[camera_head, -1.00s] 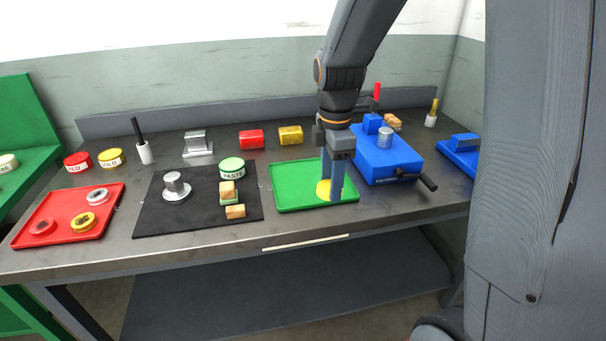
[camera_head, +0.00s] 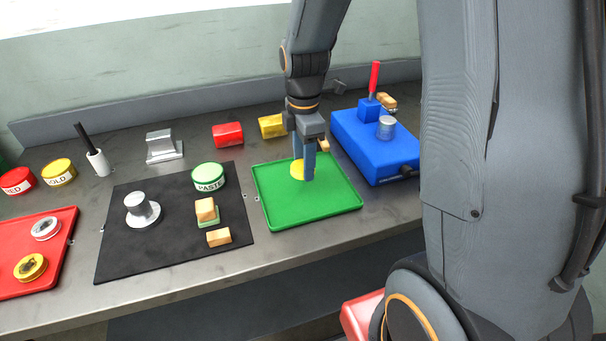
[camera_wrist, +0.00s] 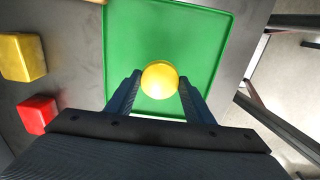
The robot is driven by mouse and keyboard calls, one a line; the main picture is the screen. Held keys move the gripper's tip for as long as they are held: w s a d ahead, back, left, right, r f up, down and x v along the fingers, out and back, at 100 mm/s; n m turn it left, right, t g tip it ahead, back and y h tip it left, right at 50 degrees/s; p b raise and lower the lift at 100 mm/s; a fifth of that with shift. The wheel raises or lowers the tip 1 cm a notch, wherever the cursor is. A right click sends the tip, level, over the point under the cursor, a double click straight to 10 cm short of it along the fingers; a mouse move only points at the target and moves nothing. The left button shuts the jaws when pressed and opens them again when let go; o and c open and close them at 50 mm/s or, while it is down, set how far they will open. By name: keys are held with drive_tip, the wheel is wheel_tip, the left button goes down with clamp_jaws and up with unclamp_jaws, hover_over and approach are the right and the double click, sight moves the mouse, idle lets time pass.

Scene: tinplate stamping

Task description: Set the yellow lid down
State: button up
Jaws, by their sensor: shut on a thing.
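The yellow lid (camera_head: 297,170) is a small round disc at the tips of my gripper (camera_head: 304,172). In the wrist view the yellow lid (camera_wrist: 160,79) sits between the two fingers of my gripper (camera_wrist: 159,84), which are shut on it. The green tray (camera_head: 330,199) lies under the gripper and lid, and it fills the middle of the wrist view (camera_wrist: 196,32). The lid is over the left-back part of the tray. I cannot tell whether it touches the tray floor. Part of the lid is hidden by a finger in the head view.
A blue press (camera_head: 372,150) with a red handle stands right of the tray. A black mat (camera_head: 122,253) with a green paste tin (camera_head: 209,177) and several pieces lies left. Red (camera_head: 228,135) and yellow (camera_head: 271,125) blocks stand behind. The tray's front is clear.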

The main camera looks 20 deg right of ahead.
sight(304, 187)
drive_tip(key=shift+f+p, duration=0.45)
drive_tip(key=shift+f, duration=2.15)
drive_tip(key=shift+f, duration=0.2)
drive_tip(key=o, duration=1)
drive_tip(key=shift+r, duration=0.1)
